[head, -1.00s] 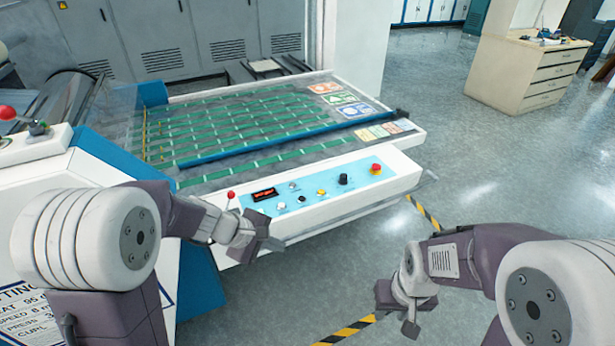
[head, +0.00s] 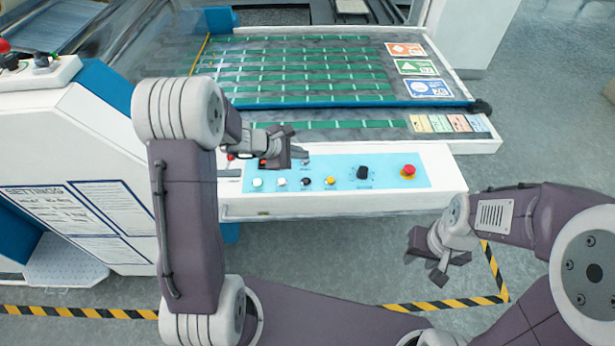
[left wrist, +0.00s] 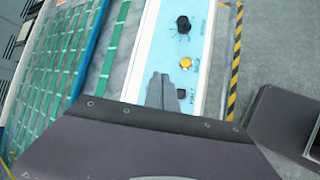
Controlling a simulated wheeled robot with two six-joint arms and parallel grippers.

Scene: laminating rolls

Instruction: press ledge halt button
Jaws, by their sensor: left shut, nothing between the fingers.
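The red mushroom button (head: 408,171) on a yellow base stands at the right end of the light blue control panel (head: 340,176) on the machine's ledge. My left gripper (head: 303,158) is shut and empty over the left part of the panel, well to the left of the red button and apart from it. In the left wrist view its closed fingertips (left wrist: 160,88) show over the panel, and the red button is out of that view. My right gripper (head: 436,272) hangs in front of the ledge, below the red button; its finger gap is unclear.
A black knob (head: 363,173) and a yellow button (head: 330,181) lie between my left gripper and the red button. Several small buttons sit further left. A second red-topped control (head: 5,46) is at far left. The printed sheet bed (head: 300,75) lies behind the panel.

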